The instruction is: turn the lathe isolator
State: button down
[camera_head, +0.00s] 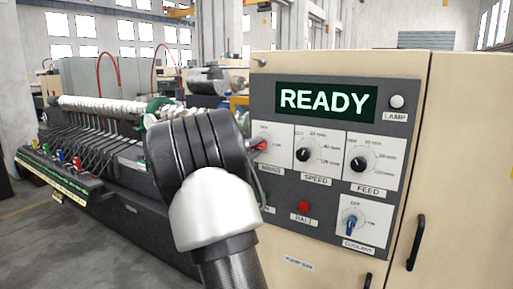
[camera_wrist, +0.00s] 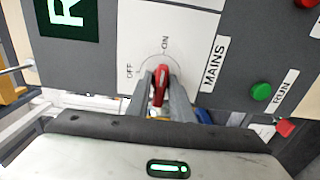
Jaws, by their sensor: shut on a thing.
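The lathe isolator is the red MAINS switch handle (camera_head: 261,146) on the control panel, partly hidden by my arm in the head view. In the wrist view the red handle (camera_wrist: 160,84) lies between the fingers of my gripper (camera_wrist: 161,76), which is shut on it. The handle's tip points close to the ON mark, up in the wrist view; OFF is to its left there. The display (camera_head: 325,101) reads READY in green. My fingers are mostly hidden behind my wrist in the head view.
Speed (camera_head: 309,152) and feed (camera_head: 363,162) dials sit right of the switch. A red HALT button (camera_head: 303,207), a blue coolant switch (camera_head: 351,224) and a green RUN button (camera_wrist: 261,92) are close by. The lathe bed (camera_head: 115,170) stretches left.

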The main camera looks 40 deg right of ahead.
jog(key=shift+n, duration=0.4)
jog(key=n+b, duration=0.1)
jog(key=n, duration=0.3)
jog(key=shift+n, duration=0.3)
jog(key=n+p, duration=0.1)
jog(key=n, duration=0.4)
jog(key=shift+r+p, duration=0.1)
jog(key=shift+p, duration=0.25)
jog(key=n+p, duration=0.2)
jog(key=n, duration=0.2)
jog(key=shift+n+p, duration=0.3)
jog(key=shift+n, duration=0.1)
jog(key=shift+n+p, duration=1)
jog(key=shift+n, duration=0.4)
jog(key=c, duration=1.8)
grip_release()
jog(key=shift+o, duration=0.2)
